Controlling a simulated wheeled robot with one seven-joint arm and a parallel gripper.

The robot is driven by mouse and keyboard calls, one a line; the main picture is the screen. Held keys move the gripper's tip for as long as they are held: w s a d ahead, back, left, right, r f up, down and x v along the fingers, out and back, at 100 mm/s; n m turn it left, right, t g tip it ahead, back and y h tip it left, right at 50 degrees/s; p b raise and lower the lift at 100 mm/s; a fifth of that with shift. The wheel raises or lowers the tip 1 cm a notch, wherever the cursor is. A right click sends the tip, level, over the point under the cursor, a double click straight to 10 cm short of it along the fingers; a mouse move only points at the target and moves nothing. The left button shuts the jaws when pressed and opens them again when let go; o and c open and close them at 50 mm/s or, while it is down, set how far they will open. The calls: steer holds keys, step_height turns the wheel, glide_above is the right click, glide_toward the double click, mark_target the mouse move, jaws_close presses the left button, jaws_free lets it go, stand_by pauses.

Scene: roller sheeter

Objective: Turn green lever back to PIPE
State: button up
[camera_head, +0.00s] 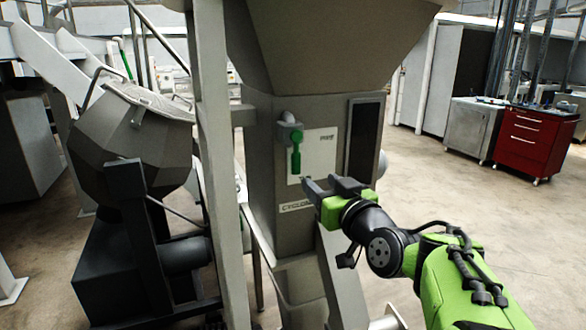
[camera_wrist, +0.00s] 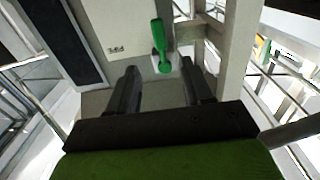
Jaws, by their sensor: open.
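A CYCLONE label (camera_head: 296,206) is below the plate. My gripper (camera_head: 324,184) is open and empty, below and to the right of the lever, apart from it. In the wrist view the green lever (camera_wrist: 159,42) shows beyond the open fingers (camera_wrist: 160,84), nearer the right finger.
A dark panel (camera_head: 363,138) is set in the column right of the plate. A grey upright post (camera_head: 213,130) stands to the left, beside a dark faceted drum (camera_head: 130,140). A red cabinet (camera_head: 529,142) is far right. Floor between is clear.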

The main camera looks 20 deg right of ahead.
mark_target(297, 162)
steer(key=w+p, duration=0.2)
steer(key=w, duration=1.1)
steer(key=shift+w, duration=0.4)
steer(key=shift+c, duration=0.3)
jaws_close()
